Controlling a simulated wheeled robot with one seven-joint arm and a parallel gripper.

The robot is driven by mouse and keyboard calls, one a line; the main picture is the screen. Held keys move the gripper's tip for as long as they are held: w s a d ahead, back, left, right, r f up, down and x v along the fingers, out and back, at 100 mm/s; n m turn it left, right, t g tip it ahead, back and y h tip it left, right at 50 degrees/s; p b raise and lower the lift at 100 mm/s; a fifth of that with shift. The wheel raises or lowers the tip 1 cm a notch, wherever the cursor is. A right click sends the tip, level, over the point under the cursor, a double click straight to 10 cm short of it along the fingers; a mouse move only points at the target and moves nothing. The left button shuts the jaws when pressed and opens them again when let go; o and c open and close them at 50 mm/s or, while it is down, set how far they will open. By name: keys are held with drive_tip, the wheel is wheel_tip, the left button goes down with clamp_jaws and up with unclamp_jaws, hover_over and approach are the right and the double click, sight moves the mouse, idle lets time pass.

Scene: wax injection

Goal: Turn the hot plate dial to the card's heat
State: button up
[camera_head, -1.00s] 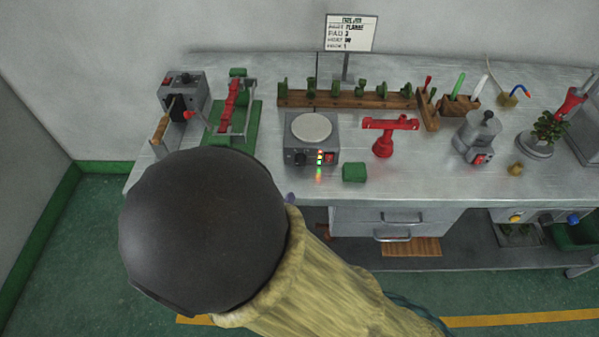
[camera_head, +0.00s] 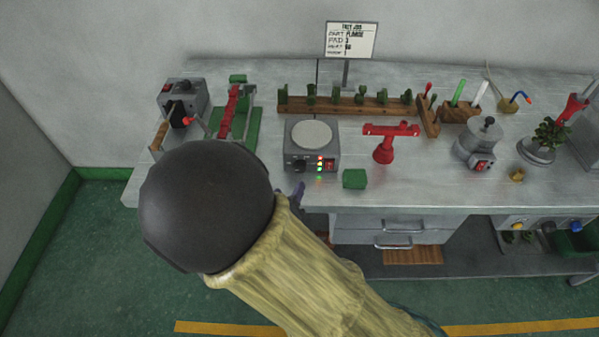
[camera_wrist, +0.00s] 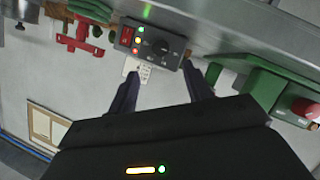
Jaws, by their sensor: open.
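The grey hot plate (camera_head: 330,150) with a round pale top stands near the front of the bench. Its front has a dark dial (camera_head: 299,165), small lit lamps and a red switch. The dial also shows in the wrist view (camera_wrist: 161,47), straight ahead between the fingers. The job card (camera_head: 351,40) stands on a post at the back; its small print is hard to read, including the heat value. My gripper (camera_wrist: 159,69) is open and empty, pointing at the control panel, apart from the dial. In the head view my arm mostly hides it; only a dark fingertip (camera_head: 297,192) shows.
A green block (camera_head: 354,179) and a red stand (camera_head: 385,145) are right of the hot plate. A green-based red clamp device (camera_head: 235,115) is left. A wooden rack (camera_head: 345,104) lies behind. Drawers (camera_head: 390,232) are below the bench edge.

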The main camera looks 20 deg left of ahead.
sight(300, 170)
drive_tip(key=x, duration=0.8)
drive_tip(key=shift+w+d+f, duration=0.1)
drive_tip(key=shift+w+f, duration=0.05)
drive_tip(key=shift+w, duration=0.2)
drive_tip(key=shift+w+f, duration=0.2)
drive_tip(key=shift+w, duration=0.3)
drive_tip(key=shift+s, duration=0.1)
drive_tip(key=c, duration=1)
